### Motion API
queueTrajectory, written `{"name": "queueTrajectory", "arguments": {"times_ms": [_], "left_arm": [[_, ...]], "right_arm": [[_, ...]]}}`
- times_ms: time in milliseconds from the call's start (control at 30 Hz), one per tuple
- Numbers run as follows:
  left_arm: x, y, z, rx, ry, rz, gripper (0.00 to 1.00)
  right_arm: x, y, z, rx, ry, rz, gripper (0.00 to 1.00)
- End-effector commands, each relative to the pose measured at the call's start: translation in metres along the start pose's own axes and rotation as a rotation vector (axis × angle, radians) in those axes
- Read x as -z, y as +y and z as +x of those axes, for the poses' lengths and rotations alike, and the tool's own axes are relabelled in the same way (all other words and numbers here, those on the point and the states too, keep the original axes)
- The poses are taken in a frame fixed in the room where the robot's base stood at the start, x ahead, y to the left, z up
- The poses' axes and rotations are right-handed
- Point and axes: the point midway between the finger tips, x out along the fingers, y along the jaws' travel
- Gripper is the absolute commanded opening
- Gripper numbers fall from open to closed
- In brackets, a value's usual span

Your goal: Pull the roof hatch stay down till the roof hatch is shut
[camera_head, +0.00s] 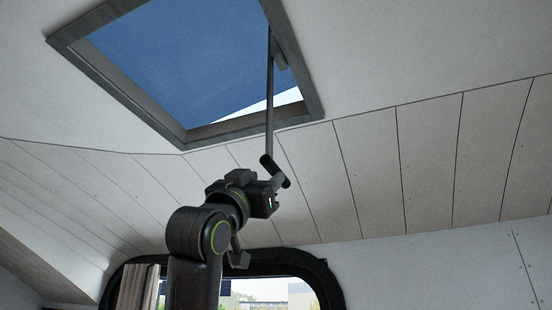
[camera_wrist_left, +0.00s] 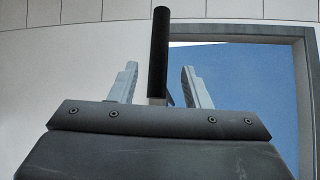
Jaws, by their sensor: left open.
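The roof hatch stands in the ceiling, with a grey frame (camera_head: 120,88) around a blue area (camera_head: 190,60). A pale wedge shows between the blue and the frame's near right side. The stay (camera_head: 270,100), a thin dark rod, hangs down from the hatch and ends in a black grip (camera_head: 267,163). My left gripper (camera_head: 279,182) is at this grip, just below the hatch. In the left wrist view, its two grey fingers (camera_wrist_left: 159,72) are open, one on each side of the black grip (camera_wrist_left: 160,40), with gaps on both sides. My right gripper is not in view.
The sloping ceiling of pale planks (camera_head: 430,150) lies behind the arm. A black-rimmed window (camera_head: 330,285) with a curtain (camera_head: 138,288) is below. The space around the stay looks free.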

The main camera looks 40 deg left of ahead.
Motion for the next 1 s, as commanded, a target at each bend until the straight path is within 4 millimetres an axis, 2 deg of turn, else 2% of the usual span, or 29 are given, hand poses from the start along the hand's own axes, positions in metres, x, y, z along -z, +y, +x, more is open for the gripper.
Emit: {"name": "queueTrajectory", "arguments": {"times_ms": [33,100,400,600,900,1000], "left_arm": [[0.003,-0.001,0.013,0.000,-0.002,-0.001,0.43],[0.003,-0.001,0.024,0.000,-0.002,-0.001,0.43],[0.002,-0.001,0.059,0.000,-0.002,0.000,0.43],[0.000,0.000,0.068,0.000,-0.001,0.000,0.43],[-0.001,0.000,0.068,0.001,0.000,0.000,0.43],[-0.001,0.000,0.068,0.001,0.000,0.000,0.30]], "right_arm": [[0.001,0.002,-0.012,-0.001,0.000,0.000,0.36],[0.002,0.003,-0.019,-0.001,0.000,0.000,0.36],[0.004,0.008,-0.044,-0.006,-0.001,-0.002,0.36],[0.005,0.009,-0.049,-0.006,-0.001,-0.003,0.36],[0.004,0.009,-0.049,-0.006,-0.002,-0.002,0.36],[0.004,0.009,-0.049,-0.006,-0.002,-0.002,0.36]]}}
